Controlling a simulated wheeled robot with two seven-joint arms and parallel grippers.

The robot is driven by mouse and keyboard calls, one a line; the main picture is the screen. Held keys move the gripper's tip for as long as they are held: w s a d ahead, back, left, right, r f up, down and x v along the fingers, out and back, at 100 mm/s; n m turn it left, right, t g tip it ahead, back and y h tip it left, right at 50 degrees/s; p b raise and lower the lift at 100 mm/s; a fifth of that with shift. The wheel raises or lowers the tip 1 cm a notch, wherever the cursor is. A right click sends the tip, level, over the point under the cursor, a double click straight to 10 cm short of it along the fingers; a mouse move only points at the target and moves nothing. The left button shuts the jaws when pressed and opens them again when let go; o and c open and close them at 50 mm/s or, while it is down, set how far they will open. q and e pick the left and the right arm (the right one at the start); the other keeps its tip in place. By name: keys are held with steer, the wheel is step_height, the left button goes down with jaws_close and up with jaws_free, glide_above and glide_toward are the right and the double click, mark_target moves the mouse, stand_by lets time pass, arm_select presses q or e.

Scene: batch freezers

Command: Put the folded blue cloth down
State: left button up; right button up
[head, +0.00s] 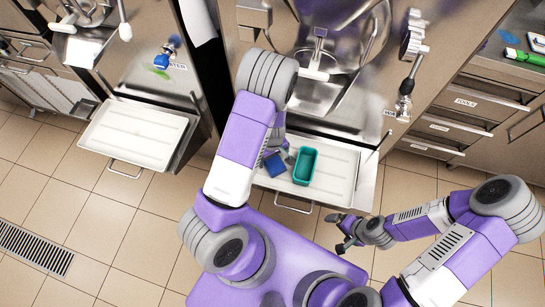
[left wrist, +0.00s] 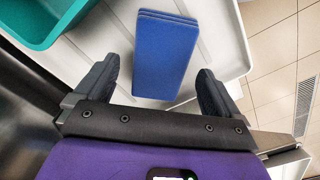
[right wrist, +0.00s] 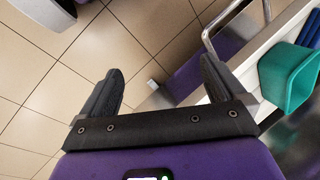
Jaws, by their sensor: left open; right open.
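The folded blue cloth (left wrist: 166,52) lies on the white tray (left wrist: 218,22), between and just ahead of the open fingers of my left gripper (left wrist: 162,92) in the left wrist view. In the head view the cloth (head: 274,164) shows partly beside my left gripper (head: 284,152), left of the teal container. No finger is seen touching it. My right gripper (head: 345,232) is open and empty, in front of and to the right of the tray. Its open fingers (right wrist: 162,90) also show in the right wrist view, over the floor and tray edge.
A teal container (head: 305,166) stands on the tray, right of the cloth. Another white tray (head: 135,132) sits on the freezer at left. Steel drawers (head: 450,128) are at right. Tiled floor (head: 110,215) is open at left.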

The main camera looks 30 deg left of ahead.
mark_target(272, 160)
arm_select(q)
step_height(272, 160, up, 10)
steer(key=p, duration=0.4)
arm_select(e)
step_height(272, 160, up, 5)
steer(key=shift+f, duration=0.1)
arm_select(q)
steer(key=shift+s, duration=0.1)
arm_select(e)
steer(key=shift+s, duration=0.1)
